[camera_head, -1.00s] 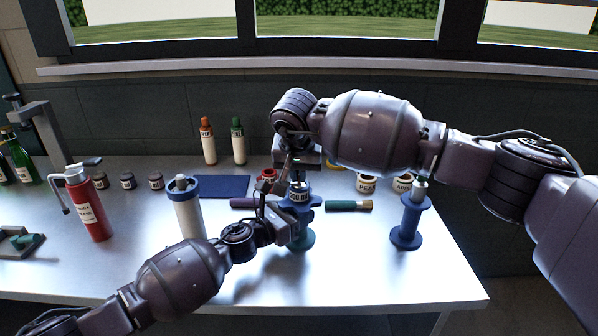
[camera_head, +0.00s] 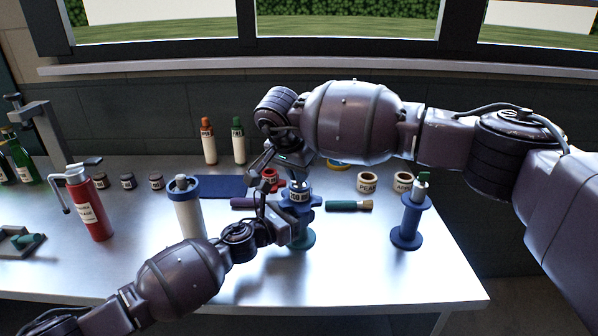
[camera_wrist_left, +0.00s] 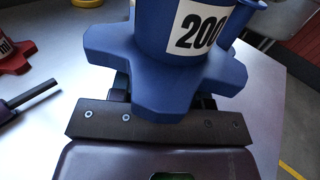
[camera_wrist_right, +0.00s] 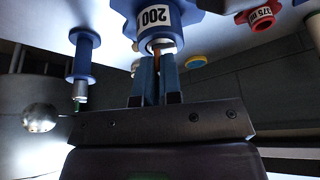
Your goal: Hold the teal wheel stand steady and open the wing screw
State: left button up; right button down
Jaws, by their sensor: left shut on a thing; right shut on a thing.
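The teal wheel stand (camera_head: 301,240) stands on the table, its lower part showing teal under a blue lobed wheel (camera_head: 312,201) labelled 200. The wheel fills the top of the left wrist view (camera_wrist_left: 160,65). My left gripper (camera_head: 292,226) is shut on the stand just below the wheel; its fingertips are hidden. My right gripper (camera_wrist_right: 158,65) comes from above, its blue fingers close together at the top of the labelled part. A small brownish part (camera_wrist_right: 166,47), seemingly the wing screw, shows between the fingertips. It is mostly hidden in the head view.
A blue spool (camera_head: 408,232) stands to the right, a white cylinder with a blue rim (camera_head: 190,220) to the left. A red bottle (camera_head: 92,210) is farther left. The front right table is clear.

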jog(key=m+g+h, duration=0.1)
jog(key=m, duration=0.5)
jog(key=shift+m+g+h, duration=0.3)
jog(key=shift+g+h, duration=0.1)
jog(key=m+g, duration=0.2)
jog(key=m, duration=0.3)
jog(key=shift+w+m, duration=0.15)
jog(key=shift+m, duration=0.15)
jog(key=c, duration=1.3)
grip_release()
jog(key=shift+a, duration=0.1)
jog(key=v, duration=1.2)
jog(key=shift+w+a, duration=0.1)
jog(key=shift+w, duration=0.05)
